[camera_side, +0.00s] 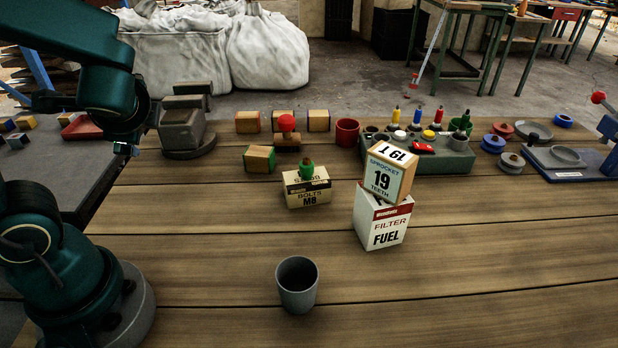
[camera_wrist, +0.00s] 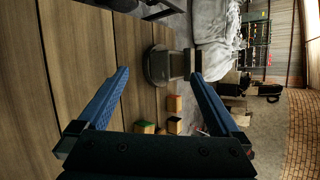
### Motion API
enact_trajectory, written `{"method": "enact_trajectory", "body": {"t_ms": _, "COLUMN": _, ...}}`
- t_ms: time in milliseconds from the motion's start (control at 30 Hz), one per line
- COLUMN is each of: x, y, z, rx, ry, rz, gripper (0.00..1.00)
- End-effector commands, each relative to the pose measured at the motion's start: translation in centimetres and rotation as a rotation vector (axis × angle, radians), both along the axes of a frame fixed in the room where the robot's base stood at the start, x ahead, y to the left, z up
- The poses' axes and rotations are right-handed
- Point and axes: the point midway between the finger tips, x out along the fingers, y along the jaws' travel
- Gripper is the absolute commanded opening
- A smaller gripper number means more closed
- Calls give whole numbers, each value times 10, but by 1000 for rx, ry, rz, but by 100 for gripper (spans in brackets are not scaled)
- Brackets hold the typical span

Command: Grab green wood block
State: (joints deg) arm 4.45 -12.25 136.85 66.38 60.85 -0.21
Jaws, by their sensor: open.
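The green wood block (camera_side: 259,159), a wooden block with a green side face, rests on the plank table in front of a row of other blocks. It also shows small in the wrist view (camera_wrist: 144,127), between my fingers near the gripper body. My gripper (camera_wrist: 159,75) has two blue fingers spread wide with nothing held between them. In the side view my arm is at the upper left, left of the block and well apart from it; the fingers are not clear there.
A grey vise (camera_side: 183,130) stands left of the blocks. Behind the green block are an orange-sided block (camera_side: 248,122), other blocks and a red ball (camera_side: 287,123). A bolts box (camera_side: 307,191), stacked boxes (camera_side: 383,225) and a grey cup (camera_side: 297,284) stand in front.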

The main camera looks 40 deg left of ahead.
Motion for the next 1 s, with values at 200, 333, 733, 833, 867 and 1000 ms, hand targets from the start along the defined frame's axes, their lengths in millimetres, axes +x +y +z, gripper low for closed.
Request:
{"method": "enact_trajectory", "body": {"t_ms": 200, "x": 67, "y": 20, "z": 7, "rx": 393, "ry": 253, "rz": -322, "gripper": 100}}
{"method": "enact_trajectory", "body": {"t_ms": 333, "x": 112, "y": 9, "z": -5, "rx": 577, "ry": 375, "rz": -541, "gripper": 100}}
{"method": "enact_trajectory", "body": {"t_ms": 733, "x": 176, "y": -57, "z": -115, "rx": 822, "ry": 666, "rz": -1118, "gripper": 100}}
{"method": "enact_trajectory", "body": {"t_ms": 833, "x": 171, "y": -59, "z": -130, "rx": 813, "ry": 707, "rz": -1145, "gripper": 100}}
{"method": "enact_trajectory", "body": {"t_ms": 867, "x": 170, "y": -60, "z": -133, "rx": 811, "ry": 716, "rz": -1150, "gripper": 100}}
{"method": "enact_trajectory", "body": {"t_ms": 1000, "x": 172, "y": -59, "z": -140, "rx": 809, "ry": 729, "rz": -1160, "gripper": 100}}
